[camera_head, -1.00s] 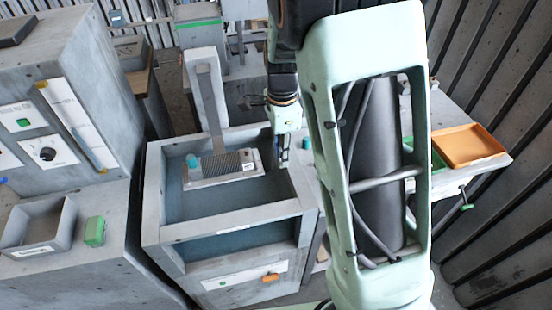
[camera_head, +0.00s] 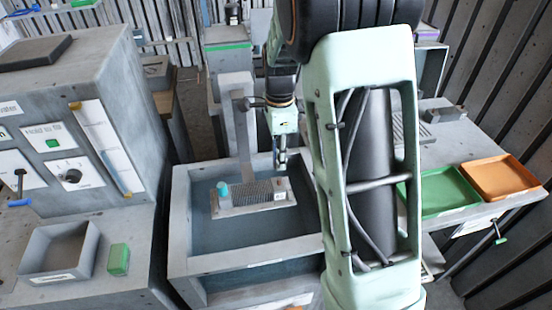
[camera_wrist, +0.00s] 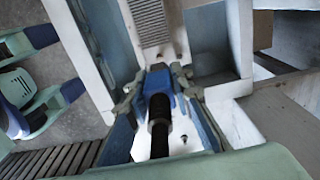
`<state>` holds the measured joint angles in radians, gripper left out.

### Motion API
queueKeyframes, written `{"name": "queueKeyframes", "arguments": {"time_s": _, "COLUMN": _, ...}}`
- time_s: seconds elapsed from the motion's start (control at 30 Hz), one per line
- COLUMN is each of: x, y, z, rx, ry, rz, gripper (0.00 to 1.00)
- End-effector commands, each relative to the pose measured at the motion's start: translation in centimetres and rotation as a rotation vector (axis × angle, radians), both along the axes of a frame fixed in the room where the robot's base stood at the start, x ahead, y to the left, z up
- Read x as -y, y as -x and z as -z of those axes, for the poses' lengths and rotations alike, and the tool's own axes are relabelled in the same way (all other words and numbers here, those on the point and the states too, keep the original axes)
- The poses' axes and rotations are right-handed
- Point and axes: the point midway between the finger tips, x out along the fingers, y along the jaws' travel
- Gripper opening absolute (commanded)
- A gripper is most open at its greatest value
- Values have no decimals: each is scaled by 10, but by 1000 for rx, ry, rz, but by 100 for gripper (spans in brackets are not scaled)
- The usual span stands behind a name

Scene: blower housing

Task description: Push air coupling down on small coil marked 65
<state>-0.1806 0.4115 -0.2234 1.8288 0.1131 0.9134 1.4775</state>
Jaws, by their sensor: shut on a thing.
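A finned coil on a pale plate (camera_head: 253,197) lies in the grey tub (camera_head: 180,230). A teal cap (camera_head: 222,190) stands at its left end and a small white block (camera_head: 280,196) at its right end. I cannot read the number 65. My gripper (camera_head: 281,163) points down beside the coil's far right end. In the wrist view my gripper (camera_wrist: 158,85) is shut on a blue and black piece, seemingly the air coupling (camera_wrist: 160,110). The coil's fins (camera_wrist: 150,20) show beyond it. Whether the coupling touches the coil is hidden.
Green (camera_head: 450,195) and orange (camera_head: 500,177) trays lie on the right-hand bench.

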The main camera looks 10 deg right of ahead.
Motion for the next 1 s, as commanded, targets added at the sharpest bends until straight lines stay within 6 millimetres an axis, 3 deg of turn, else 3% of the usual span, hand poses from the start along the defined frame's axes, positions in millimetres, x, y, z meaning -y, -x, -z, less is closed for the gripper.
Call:
{"name": "queueKeyframes", "arguments": {"time_s": 0.6, "x": 0, "y": 0, "z": 39, "rx": 0, "ry": 0, "rz": 0, "gripper": 0}}
{"name": "queueKeyframes", "arguments": {"time_s": 1.0, "x": 0, "y": 0, "z": 39, "rx": 0, "ry": 0, "rz": 0, "gripper": 0}}
